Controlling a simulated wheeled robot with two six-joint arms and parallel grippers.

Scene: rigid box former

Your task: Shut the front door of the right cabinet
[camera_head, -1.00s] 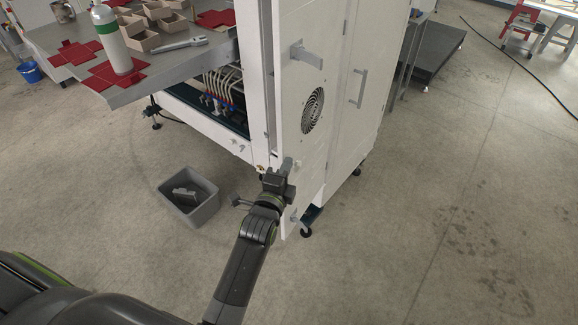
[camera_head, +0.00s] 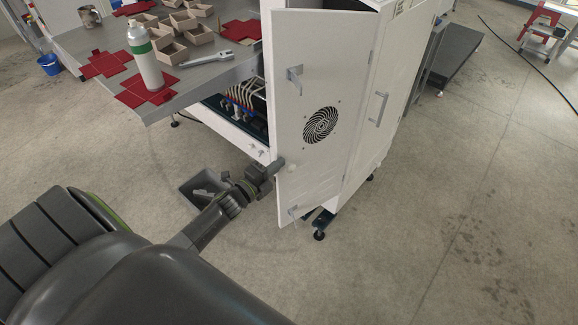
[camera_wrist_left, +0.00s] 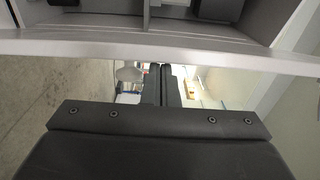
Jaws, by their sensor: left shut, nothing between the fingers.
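The right cabinet (camera_head: 402,70) is white, with a tall front door (camera_head: 318,165) that carries a round black fan grille and a grey handle (camera_head: 295,82) near its left edge. The door stands ajar, with a dark gap showing at its top. My left gripper (camera_head: 277,168) is shut and empty at the door's lower left edge. I cannot tell whether it touches the door. In the left wrist view, its closed fingers (camera_wrist_left: 163,84) point past a pale edge into a bright space. My right gripper is not in view.
A grey table (camera_head: 205,75) at the left holds a white bottle (camera_head: 145,55), open boxes, red flat pieces and a wrench.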

